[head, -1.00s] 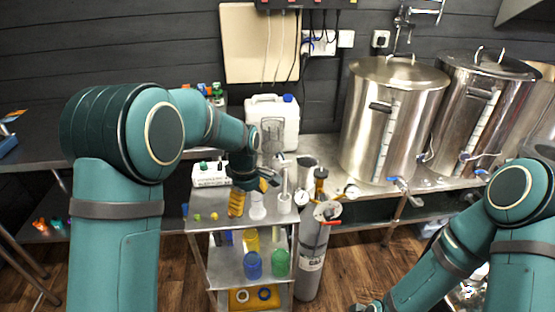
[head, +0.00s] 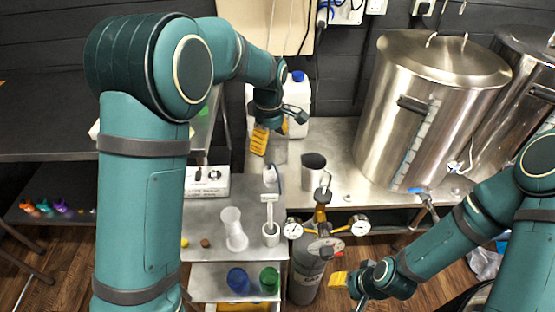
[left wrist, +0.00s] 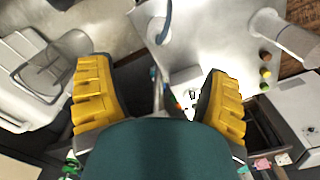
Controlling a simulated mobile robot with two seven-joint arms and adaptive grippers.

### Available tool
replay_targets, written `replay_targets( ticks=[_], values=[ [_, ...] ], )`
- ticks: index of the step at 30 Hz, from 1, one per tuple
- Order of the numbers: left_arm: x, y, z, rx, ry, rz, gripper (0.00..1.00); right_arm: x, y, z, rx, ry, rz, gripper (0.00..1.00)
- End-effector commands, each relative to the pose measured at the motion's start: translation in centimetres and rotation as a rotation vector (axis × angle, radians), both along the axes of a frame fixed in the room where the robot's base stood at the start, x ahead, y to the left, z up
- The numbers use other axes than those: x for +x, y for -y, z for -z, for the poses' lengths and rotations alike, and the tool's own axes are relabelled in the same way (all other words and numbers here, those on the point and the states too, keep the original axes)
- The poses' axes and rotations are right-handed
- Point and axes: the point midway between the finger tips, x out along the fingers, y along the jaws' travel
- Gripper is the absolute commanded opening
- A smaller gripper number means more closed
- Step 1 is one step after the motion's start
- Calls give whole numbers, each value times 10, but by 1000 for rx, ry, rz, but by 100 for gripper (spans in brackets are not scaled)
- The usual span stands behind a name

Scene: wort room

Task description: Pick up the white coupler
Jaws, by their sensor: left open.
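I cannot tell for certain which thing is the white coupler. An upright white piece with a tall handle and label (head: 270,234) stands on the cart's top shelf (head: 215,262), and a small white round piece (head: 270,177) is behind it. The latter seems to show in the left wrist view (left wrist: 157,32), with a dark blue strip. My left gripper (head: 270,134) is open and empty, above and behind these pieces. Its yellow fingers are spread wide in the left wrist view (left wrist: 158,97). My right gripper (head: 350,288) is low at right, its jaws unclear.
A clear flared cylinder (head: 233,230) and small stoppers (head: 205,243) share the top shelf. Blue (head: 238,280) and green (head: 269,279) cups are below. A gas bottle with gauges (head: 307,270) stands right of the cart. A steel jug (head: 313,170) and large kettle (head: 425,110) occupy the bench.

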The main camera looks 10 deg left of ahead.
Motion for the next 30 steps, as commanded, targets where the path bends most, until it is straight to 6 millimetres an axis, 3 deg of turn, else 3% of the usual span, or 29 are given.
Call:
replay_targets(
  ticks=[5, 13, 23, 30],
  values=[
    [0, 0, 19, 1, -3, 0, 79, 0, 0, 5, 0, 0, 0, 47],
    [0, 0, 70, 1, -3, 1, 79, 2, 0, 17, -1, 7, 2, 47],
    [0, -1, 91, 0, -2, 0, 79, 4, 1, 21, -2, 10, 2, 47],
    [4, -4, 123, 1, -3, 0, 79, 6, 1, 33, -3, 14, 3, 47]
  ],
)
